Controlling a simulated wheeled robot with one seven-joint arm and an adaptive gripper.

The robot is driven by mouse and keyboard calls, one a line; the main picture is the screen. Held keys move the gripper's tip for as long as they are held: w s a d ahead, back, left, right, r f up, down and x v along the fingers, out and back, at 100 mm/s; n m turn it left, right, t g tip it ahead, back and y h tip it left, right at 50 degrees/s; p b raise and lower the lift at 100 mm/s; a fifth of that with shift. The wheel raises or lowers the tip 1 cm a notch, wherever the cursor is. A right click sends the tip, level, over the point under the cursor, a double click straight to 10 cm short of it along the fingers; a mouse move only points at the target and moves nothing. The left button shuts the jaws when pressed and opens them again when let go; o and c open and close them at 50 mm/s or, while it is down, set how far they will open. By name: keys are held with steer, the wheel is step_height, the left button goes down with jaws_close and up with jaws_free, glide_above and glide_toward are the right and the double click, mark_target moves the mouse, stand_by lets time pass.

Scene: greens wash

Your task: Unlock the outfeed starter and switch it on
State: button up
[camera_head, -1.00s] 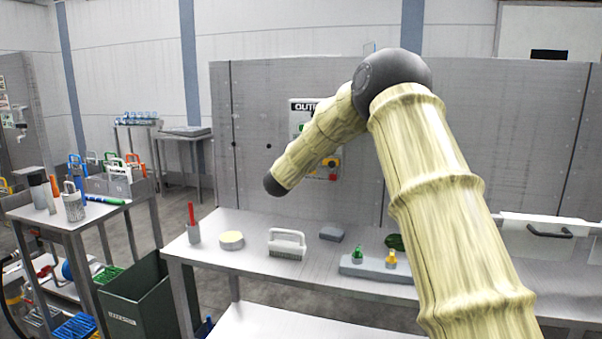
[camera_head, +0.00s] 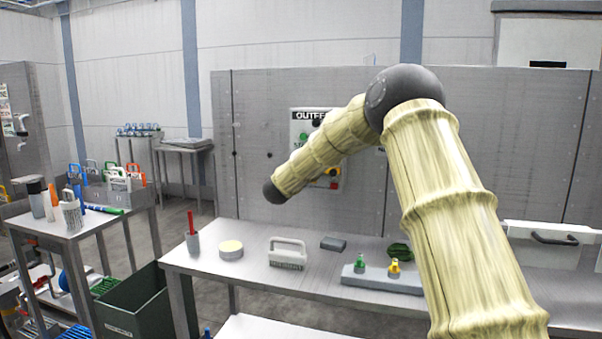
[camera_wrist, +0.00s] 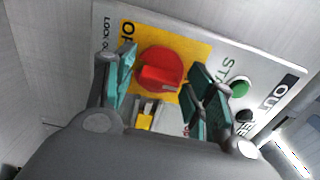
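The outfeed starter panel (camera_head: 302,128) is on the grey wall behind the bench, partly covered by my arm. In the wrist view it fills the middle, with a red rotary knob (camera_wrist: 160,70) on a yellow plate (camera_wrist: 196,50). A green start button (camera_wrist: 238,87) and a black button (camera_wrist: 244,115) are on the right. A small yellow padlock-like piece (camera_wrist: 146,122) with a silvery upper part shows below the knob, partly hidden by my gripper. My gripper (camera_wrist: 164,66) is open, its teal fingers on either side of the knob in the picture; contact cannot be told.
A dark green bin (camera_head: 140,305) and a tool cart stand left.

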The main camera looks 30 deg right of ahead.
steer(key=shift+s+d, duration=0.1)
steer(key=shift+s, duration=0.05)
steer(key=v, duration=1.2)
stand_by(0.5)
